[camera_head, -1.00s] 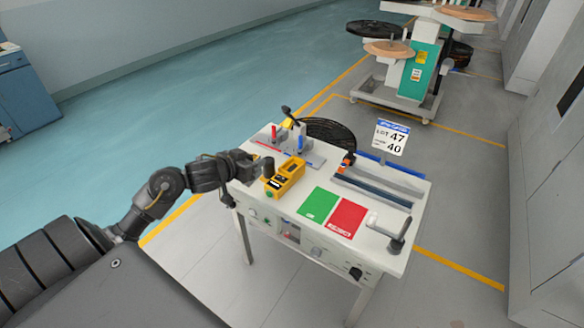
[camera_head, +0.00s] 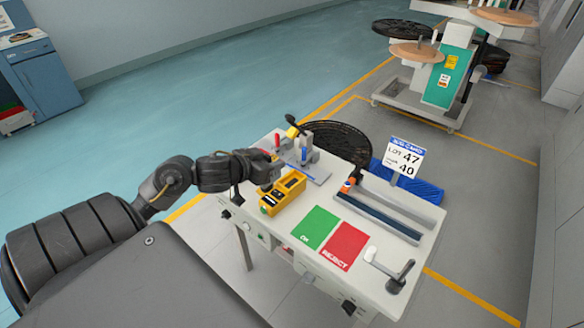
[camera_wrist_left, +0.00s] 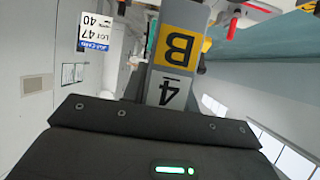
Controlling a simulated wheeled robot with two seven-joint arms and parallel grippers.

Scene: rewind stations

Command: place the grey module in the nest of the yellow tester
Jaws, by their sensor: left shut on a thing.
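The yellow tester (camera_head: 283,193) stands on the white bench, with a dark recess in its top and a green spot at its near end. My left gripper (camera_head: 271,168) is just behind and left of the tester, above the bench. In the left wrist view, my left gripper (camera_wrist_left: 160,108) is shut on the grey module (camera_wrist_left: 158,87), which bears a yellow label with a black B and a 4. In the head view the arm hides the module, and I cannot tell its gap to the tester. My right gripper is not in view.
The white bench (camera_head: 368,262) carries a green mat (camera_head: 315,228), a red REJECT mat (camera_head: 344,246), a crank (camera_head: 392,270) and a rail (camera_head: 380,218). A fixture with red and blue handles (camera_head: 304,152) stands behind the tester. A LOT 47 sign (camera_head: 404,158) rises at the right.

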